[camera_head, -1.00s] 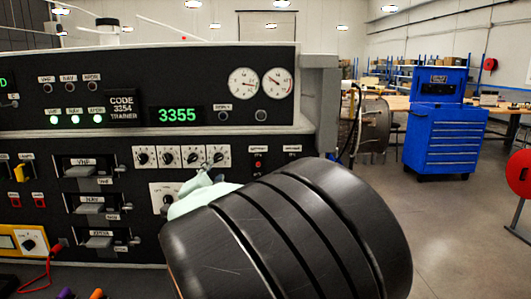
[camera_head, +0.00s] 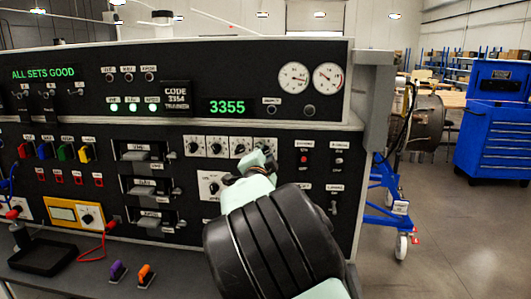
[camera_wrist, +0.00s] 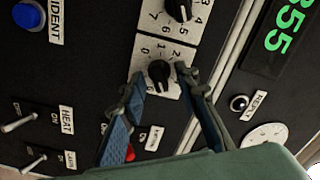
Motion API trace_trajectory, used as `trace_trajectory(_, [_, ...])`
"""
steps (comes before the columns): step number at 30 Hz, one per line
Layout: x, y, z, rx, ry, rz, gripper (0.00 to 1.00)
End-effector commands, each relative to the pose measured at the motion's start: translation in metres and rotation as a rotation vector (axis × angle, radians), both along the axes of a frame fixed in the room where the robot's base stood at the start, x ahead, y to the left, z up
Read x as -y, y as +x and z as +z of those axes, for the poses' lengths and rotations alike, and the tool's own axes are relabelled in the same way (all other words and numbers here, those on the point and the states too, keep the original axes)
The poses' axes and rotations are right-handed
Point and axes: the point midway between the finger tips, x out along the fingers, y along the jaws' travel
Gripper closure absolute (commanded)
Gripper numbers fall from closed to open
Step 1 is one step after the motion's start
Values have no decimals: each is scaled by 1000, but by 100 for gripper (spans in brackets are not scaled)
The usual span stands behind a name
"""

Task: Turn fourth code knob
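The row of code knobs sits on the black panel, and the fourth code knob (camera_head: 265,144) is the rightmost, partly covered by my gripper (camera_head: 260,162). In the wrist view the fourth code knob (camera_wrist: 159,71) is black on a white numbered plate. My gripper (camera_wrist: 166,80) is open, with one finger on each side of this knob and gaps visible between; contact cannot be told. The green code display (camera_head: 227,107) reads 3355. The sign (camera_head: 177,99) beside it reads CODE 3354 TRAINER.
A larger dial (camera_head: 210,185) sits below the knob row, left of my gripper. The neighbouring knob (camera_wrist: 179,9) is close above in the wrist view. A black tray (camera_head: 42,256) lies on the bench at lower left.

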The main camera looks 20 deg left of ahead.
Motion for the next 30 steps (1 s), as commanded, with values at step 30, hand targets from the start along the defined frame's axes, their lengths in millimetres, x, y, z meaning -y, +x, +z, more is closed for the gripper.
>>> trace_trajectory(30, [0,0,2,26,-107,-1,100])
